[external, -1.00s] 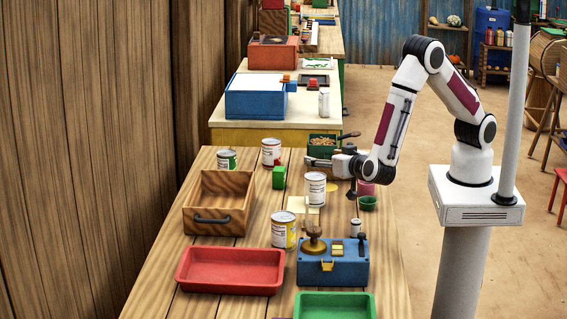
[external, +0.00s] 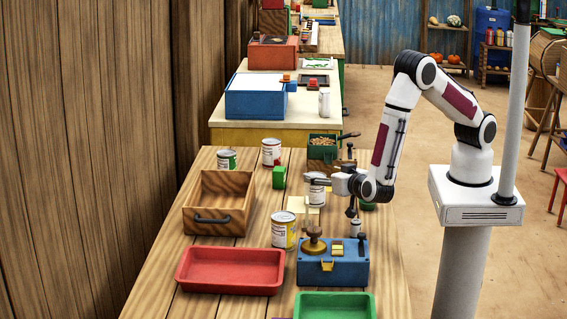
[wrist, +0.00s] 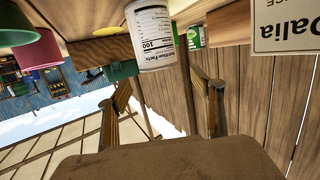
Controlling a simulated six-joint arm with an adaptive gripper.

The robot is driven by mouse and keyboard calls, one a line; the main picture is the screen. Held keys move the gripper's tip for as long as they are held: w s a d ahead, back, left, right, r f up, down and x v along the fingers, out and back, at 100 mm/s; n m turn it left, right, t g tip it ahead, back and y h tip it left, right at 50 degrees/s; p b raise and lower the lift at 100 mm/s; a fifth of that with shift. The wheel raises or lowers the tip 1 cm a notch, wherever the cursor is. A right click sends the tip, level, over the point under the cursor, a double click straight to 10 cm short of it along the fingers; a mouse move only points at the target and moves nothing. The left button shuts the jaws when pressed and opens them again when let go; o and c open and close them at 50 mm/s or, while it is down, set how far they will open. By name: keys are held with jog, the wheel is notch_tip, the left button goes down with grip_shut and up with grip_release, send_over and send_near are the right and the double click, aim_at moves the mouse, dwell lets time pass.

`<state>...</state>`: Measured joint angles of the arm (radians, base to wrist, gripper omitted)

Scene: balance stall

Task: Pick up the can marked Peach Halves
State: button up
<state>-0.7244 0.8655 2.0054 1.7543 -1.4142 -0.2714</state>
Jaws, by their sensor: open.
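Several cans stand on the wooden table, and I cannot read which one is marked Peach Halves. A white-labelled can (external: 317,195) stands mid-table, partly hidden by my gripper (external: 309,182). A can with a nutrition label (wrist: 154,38) shows in the wrist view, beyond my fingers; its front name is not visible. My gripper, also in the wrist view (wrist: 165,82), is open with nothing between its fingers. Other cans are a yellow-labelled one (external: 284,232) nearer the camera, a white and red one (external: 271,153) and a green-labelled one (external: 227,159) at the back.
A wooden drawer box (external: 207,221) and a red tray (external: 231,282) lie left. A blue box with a brass-coloured knob (external: 345,267) and a green tray (external: 335,307) are in front. A green block (external: 279,178) stands left of my gripper; a green bin (external: 322,145) is behind.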

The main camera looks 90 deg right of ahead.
jog(key=shift+f, duration=0.2)
dwell(0.3)
jog(key=shift+w+d+f, duration=0.15)
jog(key=shift+d+f, duration=0.1)
jog(key=shift+f, duration=0.35)
jog(key=shift+x, duration=2.15)
jog(key=shift+r, duration=0.1)
jog(key=c, duration=1.5)
